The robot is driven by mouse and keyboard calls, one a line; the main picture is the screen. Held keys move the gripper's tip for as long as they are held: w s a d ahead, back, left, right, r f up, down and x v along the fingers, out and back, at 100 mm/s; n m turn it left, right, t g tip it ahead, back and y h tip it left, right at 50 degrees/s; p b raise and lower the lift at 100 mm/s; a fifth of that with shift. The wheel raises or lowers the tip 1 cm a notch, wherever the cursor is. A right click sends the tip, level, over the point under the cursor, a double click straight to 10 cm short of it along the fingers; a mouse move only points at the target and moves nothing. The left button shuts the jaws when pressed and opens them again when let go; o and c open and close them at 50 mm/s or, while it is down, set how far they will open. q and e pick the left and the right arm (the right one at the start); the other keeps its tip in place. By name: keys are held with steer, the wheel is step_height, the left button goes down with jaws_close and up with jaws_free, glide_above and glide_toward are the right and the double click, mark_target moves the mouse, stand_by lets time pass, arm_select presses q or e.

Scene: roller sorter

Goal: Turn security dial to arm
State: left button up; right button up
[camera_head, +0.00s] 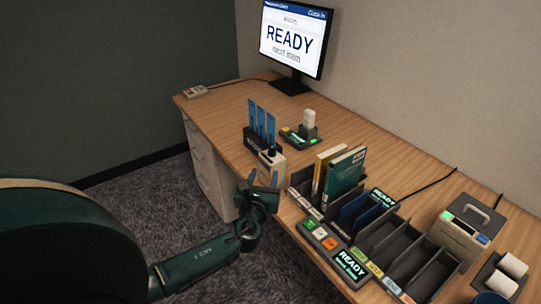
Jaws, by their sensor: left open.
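No part is clearly readable as the security dial at this size. A small pale box with a dark knob-like top (271,160) stands near the desk's front edge, beside a dark holder with upright blue cards (261,123). It may carry the dial; its markings are too small to read. My left gripper (263,180) is just in front of the desk edge, below and close to this box. Its two fingers point up and are apart, with nothing seen between them. Whether it touches the box cannot be told. My right gripper is out of view.
A monitor (293,40) reading READY stands at the back. A sorter with compartments and books (344,173) and a button panel (333,250) are to the right. A small device with a white handset (308,120) sits behind. The desk's left part (225,100) is mostly clear.

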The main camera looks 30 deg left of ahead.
mark_target(271, 153)
arm_select(q)
steer(key=b+x, duration=0.1)
steer(key=x, duration=0.9)
steer(key=shift+w, duration=0.3)
steer(key=shift+c, duration=0.5)
steer(key=c, duration=0.9)
